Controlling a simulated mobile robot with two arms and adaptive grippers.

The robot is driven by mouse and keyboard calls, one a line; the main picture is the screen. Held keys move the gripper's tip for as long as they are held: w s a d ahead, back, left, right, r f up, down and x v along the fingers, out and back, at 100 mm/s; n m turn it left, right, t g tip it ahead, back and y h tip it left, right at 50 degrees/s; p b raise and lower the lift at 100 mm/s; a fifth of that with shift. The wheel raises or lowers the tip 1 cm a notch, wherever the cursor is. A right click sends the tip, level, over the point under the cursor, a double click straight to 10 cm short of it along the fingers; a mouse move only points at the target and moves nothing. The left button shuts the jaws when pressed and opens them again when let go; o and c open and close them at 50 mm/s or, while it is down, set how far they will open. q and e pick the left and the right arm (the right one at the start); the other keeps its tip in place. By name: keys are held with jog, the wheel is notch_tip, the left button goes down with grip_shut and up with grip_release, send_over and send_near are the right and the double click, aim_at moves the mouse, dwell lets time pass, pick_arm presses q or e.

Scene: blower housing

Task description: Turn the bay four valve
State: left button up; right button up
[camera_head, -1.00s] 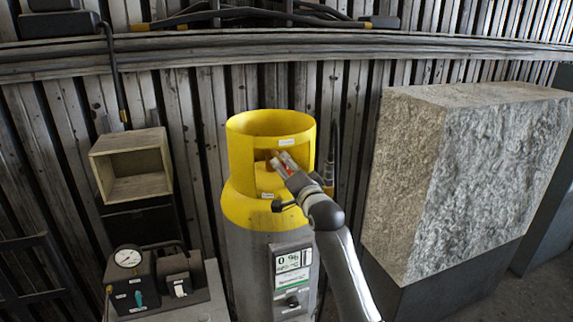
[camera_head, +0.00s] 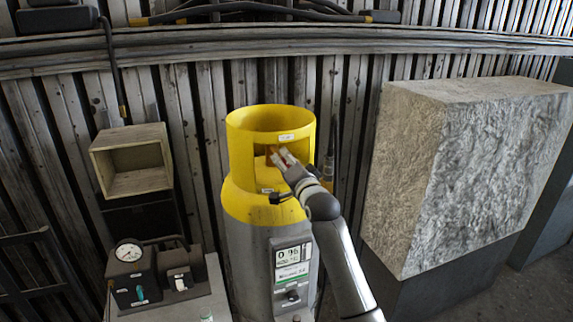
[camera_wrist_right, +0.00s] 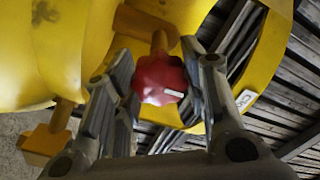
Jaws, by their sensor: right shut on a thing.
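A yellow-topped grey cylinder (camera_head: 240,205) stands upright in the head view, with an open window in its yellow collar. A red scalloped valve knob (camera_wrist_right: 160,80) with a white label sits on an orange-brown stem (camera_wrist_right: 160,42) in the right wrist view. My right gripper (camera_head: 282,158) reaches into the collar window from the lower right. In the wrist view its two fingers (camera_wrist_right: 160,92) are on both sides of the red knob and shut on it. In the head view the gripper mostly hides the knob. My left gripper is not in view.
A display panel (camera_head: 292,256) is on the cylinder's front. An open wooden box (camera_head: 130,162) and a gauge unit (camera_head: 132,272) are at left. A large stone-textured block (camera_head: 470,170) stands at right. A slatted wall (camera_head: 345,90) closes the back.

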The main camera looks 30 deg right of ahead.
jog(key=shift+n, duration=0.4)
jog(key=n, duration=0.4)
jog(key=shift+n, duration=0.3)
jog(key=n, duration=1)
jog(key=shift+n, duration=0.4)
jog(key=n, duration=0.5)
jog(key=shift+a+f, duration=0.1)
jog(key=shift+f, duration=0.05)
jog(key=o, duration=1)
